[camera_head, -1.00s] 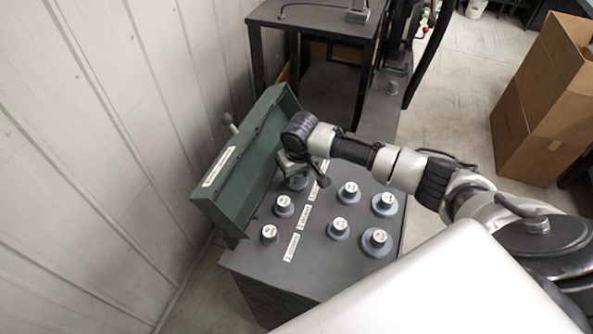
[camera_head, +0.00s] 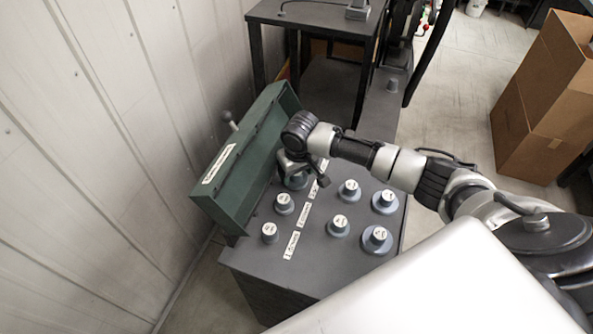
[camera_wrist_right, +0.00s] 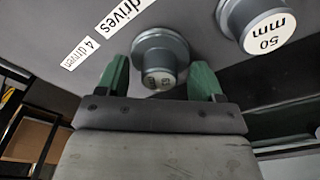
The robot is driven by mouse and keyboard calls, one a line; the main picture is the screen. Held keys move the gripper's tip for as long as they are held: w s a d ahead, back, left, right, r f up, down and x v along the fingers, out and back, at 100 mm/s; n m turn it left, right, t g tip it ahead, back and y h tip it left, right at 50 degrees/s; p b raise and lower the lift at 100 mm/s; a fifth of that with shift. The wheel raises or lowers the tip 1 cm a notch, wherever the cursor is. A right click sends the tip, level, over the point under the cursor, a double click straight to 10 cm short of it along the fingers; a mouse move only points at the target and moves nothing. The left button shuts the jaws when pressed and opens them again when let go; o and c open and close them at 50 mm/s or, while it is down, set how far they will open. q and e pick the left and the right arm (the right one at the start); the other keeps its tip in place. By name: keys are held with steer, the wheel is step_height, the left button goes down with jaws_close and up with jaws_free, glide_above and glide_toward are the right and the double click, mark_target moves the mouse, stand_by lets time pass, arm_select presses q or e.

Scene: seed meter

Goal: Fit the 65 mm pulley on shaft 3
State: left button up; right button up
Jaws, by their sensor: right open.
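My right gripper (camera_head: 292,172) reaches down over the far left part of the grey deck, beside the green cover. In the right wrist view its green fingers (camera_wrist_right: 161,80) are open, one on each side of the hub of a grey stepped pulley (camera_wrist_right: 160,48). The pulley's label is partly cut off and I cannot read it; the fingers do not visibly grip it. The same pulley shows partly hidden below the gripper in the head view (camera_head: 296,181). I cannot tell which pulley is the 65 mm one or which position is shaft 3. My left gripper is out of view.
A pulley marked 50 mm (camera_wrist_right: 262,24) stands close to the right finger. Several other labelled pulleys (camera_head: 340,226) stand on the deck (camera_head: 330,270). The green cover (camera_head: 250,150) stands tilted open on the left, near the wall. A label reading "4 driven" (camera_wrist_right: 80,54) lies nearby.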

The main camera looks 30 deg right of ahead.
step_height(320, 180, up, 11)
steer(key=s+b, duration=0.1)
steer(key=shift+s+f, duration=0.15)
stand_by(0.6)
